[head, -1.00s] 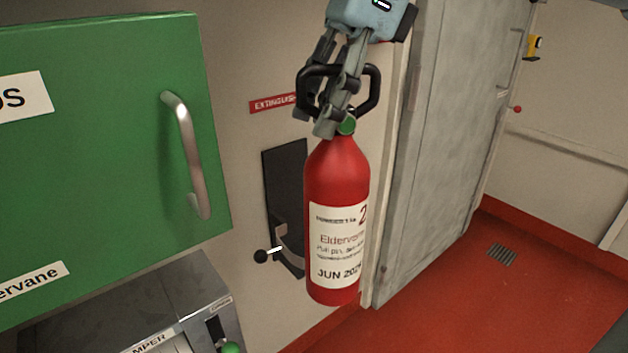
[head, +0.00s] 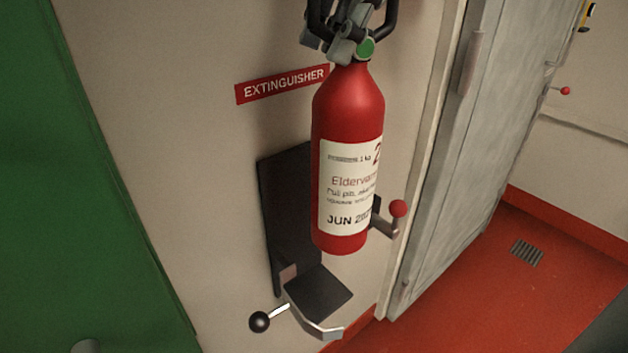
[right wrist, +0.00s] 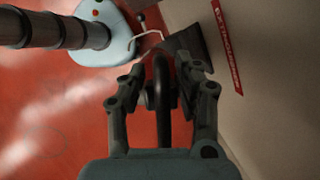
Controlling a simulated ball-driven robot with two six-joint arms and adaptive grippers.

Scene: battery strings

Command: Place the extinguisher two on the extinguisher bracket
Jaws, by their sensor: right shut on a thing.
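The red extinguisher two (head: 347,115) hangs upright in the head view, with a white label marked "2" and "JUN". My right gripper (head: 352,40) is shut on its black handle at the top edge of that view. The right wrist view shows the handle (right wrist: 162,100) between the fingers (right wrist: 162,75). The black extinguisher bracket (head: 283,215) is on the wall behind and below, with a foot plate (head: 320,295) and a strap with a black ball knob (head: 260,322). The extinguisher's bottom is above the foot plate and appears apart from it. My left gripper is not in view.
A red "EXTINGUISHER" sign (head: 283,85) is on the wall above the bracket. A green cabinet (head: 75,190) stands at the left. A grey door (head: 475,140) and a red-knobbed lever (head: 397,210) are at the right. The red floor (head: 480,290) is clear there.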

